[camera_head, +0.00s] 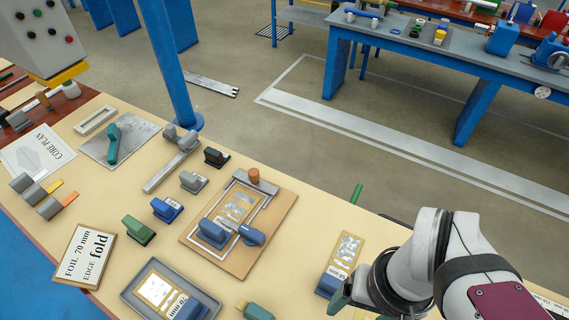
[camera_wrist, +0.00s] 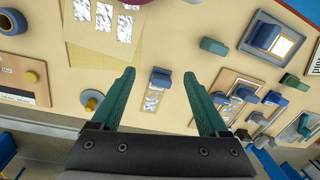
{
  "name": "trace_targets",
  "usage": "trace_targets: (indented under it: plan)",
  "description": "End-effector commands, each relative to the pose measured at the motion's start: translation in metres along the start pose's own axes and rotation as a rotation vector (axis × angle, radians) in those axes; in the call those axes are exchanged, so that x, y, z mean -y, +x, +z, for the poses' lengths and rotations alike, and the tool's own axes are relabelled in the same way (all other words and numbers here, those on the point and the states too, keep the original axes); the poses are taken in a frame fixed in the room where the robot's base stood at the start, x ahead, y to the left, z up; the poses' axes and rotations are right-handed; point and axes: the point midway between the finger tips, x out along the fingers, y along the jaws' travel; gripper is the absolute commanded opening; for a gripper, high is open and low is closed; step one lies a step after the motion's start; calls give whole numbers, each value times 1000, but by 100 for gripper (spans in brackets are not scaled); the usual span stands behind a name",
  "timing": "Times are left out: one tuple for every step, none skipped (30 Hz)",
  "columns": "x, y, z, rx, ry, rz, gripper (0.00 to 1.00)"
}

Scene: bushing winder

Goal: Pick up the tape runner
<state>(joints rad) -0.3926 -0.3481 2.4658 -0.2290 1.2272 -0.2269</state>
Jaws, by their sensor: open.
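I cannot tell for certain which item is the tape runner; several small block-like tools look alike. A dark green one (camera_head: 138,231), a blue one (camera_head: 167,209), a grey one (camera_head: 193,181) and a black one (camera_head: 215,157) stand left of the wooden board. A teal-green one (camera_head: 258,311) is at the bottom edge and also shows in the wrist view (camera_wrist: 214,46). My gripper (camera_wrist: 158,78) is open and empty, its teal fingers framing a blue block (camera_wrist: 161,77) on a foil strip (camera_wrist: 152,100). That block also shows in the head view (camera_head: 328,285), beside my gripper.
A wooden board (camera_head: 197,252) with a blue tool and foil strip lies mid-table. A grey tray (camera_head: 131,293) with foil and a blue block is in front of it. A sign (camera_head: 85,255) and teal-handled plate (camera_head: 135,132) lie left. A blue post (camera_head: 174,75) rises behind.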

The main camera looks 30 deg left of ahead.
Motion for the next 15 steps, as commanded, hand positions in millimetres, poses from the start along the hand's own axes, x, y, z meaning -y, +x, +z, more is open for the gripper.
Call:
trace_targets:
  plan:
    - [26, 9, -7, 17, -248, 24, 78]
    - [42, 15, -11, 21, -401, 37, 78]
    - [64, 23, -13, 26, -597, 53, 78]
    - [81, 30, -13, 29, -737, 64, 78]
    - [97, 36, -12, 30, -865, 72, 78]
    - [115, 44, -8, 33, -1015, 82, 78]
    - [127, 49, -4, 33, -1109, 87, 78]
    - [137, 53, -1, 35, -1186, 92, 78]
    - [147, 57, 3, 34, -1265, 95, 78]
    - [152, 60, 6, 35, -1304, 98, 78]
    - [155, 64, 7, 35, -1332, 99, 78]
    - [156, 70, 8, 37, -1351, 100, 78]
    - [156, 76, 8, 39, -1355, 100, 78]
    - [155, 84, 8, 41, -1355, 101, 78]
    - [153, 96, 8, 41, -1353, 101, 78]
